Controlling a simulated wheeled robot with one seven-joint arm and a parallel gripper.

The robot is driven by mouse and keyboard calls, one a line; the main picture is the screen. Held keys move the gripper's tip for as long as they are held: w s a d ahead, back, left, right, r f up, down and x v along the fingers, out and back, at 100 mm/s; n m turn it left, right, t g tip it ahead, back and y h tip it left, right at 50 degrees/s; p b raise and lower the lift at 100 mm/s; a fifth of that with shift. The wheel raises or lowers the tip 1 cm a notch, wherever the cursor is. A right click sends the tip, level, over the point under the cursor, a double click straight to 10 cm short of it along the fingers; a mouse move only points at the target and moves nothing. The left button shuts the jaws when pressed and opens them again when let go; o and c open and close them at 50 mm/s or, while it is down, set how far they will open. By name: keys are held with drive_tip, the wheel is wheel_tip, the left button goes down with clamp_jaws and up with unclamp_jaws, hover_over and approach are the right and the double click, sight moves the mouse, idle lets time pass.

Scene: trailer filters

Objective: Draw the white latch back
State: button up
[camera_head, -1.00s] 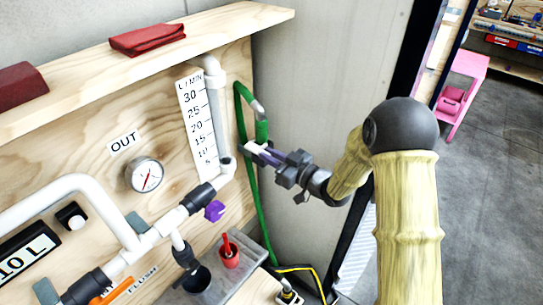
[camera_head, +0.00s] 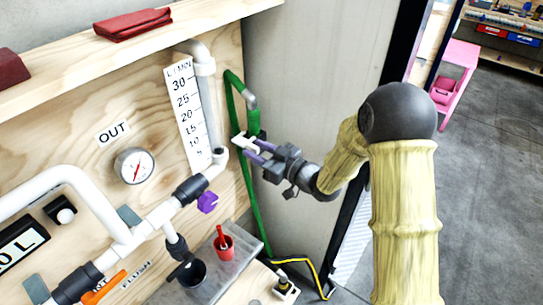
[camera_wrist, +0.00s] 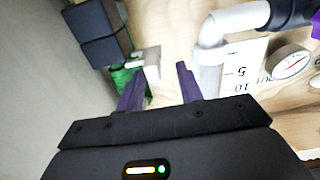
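The white latch (camera_head: 240,143) is a small white piece beside the green hose, at the right end of the plywood panel. In the head view my gripper (camera_head: 255,150) reaches it from the right, its purple fingers at the latch. In the wrist view the purple fingers of my gripper (camera_wrist: 160,69) stand apart with a gap between them. The white latch (camera_wrist: 148,58) shows by the left fingertip there. I cannot tell whether the finger touches it. The latch's mounting is partly hidden.
A green hose (camera_head: 250,185) hangs behind the gripper. The white pipe (camera_head: 207,110), flow scale (camera_head: 188,115) and pressure gauge (camera_head: 134,166) are to the left. A grey wall (camera_head: 310,90) is behind.

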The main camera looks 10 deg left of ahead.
drive_tip(key=b+v, duration=0.4)
drive_tip(key=v, duration=1.3)
drive_tip(key=shift+d, duration=0.2)
drive_tip(key=shift+f, duration=0.1)
drive_tip(key=w+d+f+m+t+h+p, duration=0.1)
drive_tip(key=w+d+f+m+h, duration=0.1)
drive_tip(key=d+m+h, duration=0.35)
drive_tip(key=w+d+f+m+t+h, duration=0.2)
drive_tip(key=d+h, duration=0.5)
drive_tip(key=h, duration=0.1)
drive_tip(key=s+d+m+g+h, duration=0.1)
drive_tip(key=s+d+m+g, duration=0.1)
drive_tip(key=s, duration=0.5)
drive_tip(key=s+d+f+m+g+h+p, duration=0.1)
drive_tip(key=s+m+g, duration=0.3)
drive_tip(key=s, duration=0.4)
drive_tip(key=shift+d+g+h, duration=0.55)
drive_tip(key=shift+d+g, duration=0.05)
drive_tip(key=shift+d, duration=0.25)
